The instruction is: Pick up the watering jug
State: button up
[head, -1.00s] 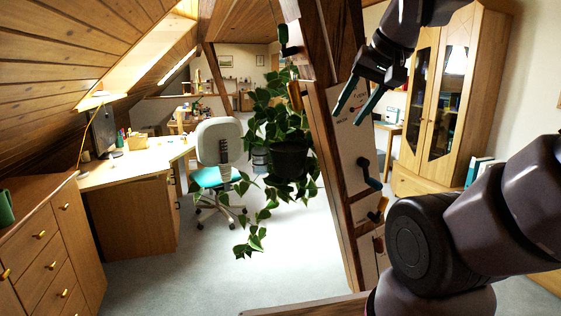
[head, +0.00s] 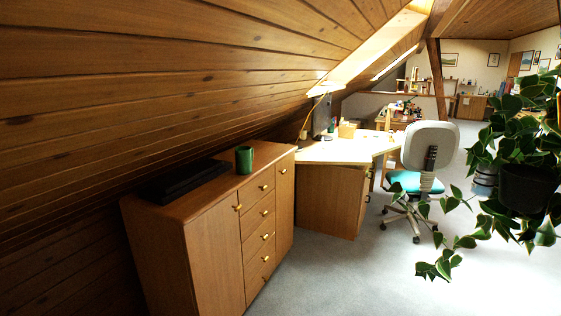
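A green jug-like vessel (head: 244,159) stands upright on top of the wooden cabinet (head: 214,287), near its back right part. It is small in the picture, and I cannot make out a spout or a handle. It is the only thing in view that could be the watering jug. My gripper and arm are out of view in the current head picture.
A flat black box (head: 186,180) lies left of the green vessel, under the low sloping wooden ceiling (head: 150,85). A desk (head: 335,152) and an office chair (head: 425,160) stand behind. A hanging plant (head: 525,185) fills the right. The grey floor (head: 390,285) in front is clear.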

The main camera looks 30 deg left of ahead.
aim_at(244, 154)
jog(key=u, duration=1.65)
jog(key=i+l, duration=0.3)
jog(key=i, duration=0.2)
jog(key=i+l, duration=0.35)
jog(key=i, duration=0.15)
jog(key=i+l+z, duration=0.1)
jog(key=i+l, duration=0.25)
jog(key=i, duration=0.15)
jog(key=i+l, duration=0.25)
jog(key=i, duration=0.25)
jog(key=i+j, duration=0.35)
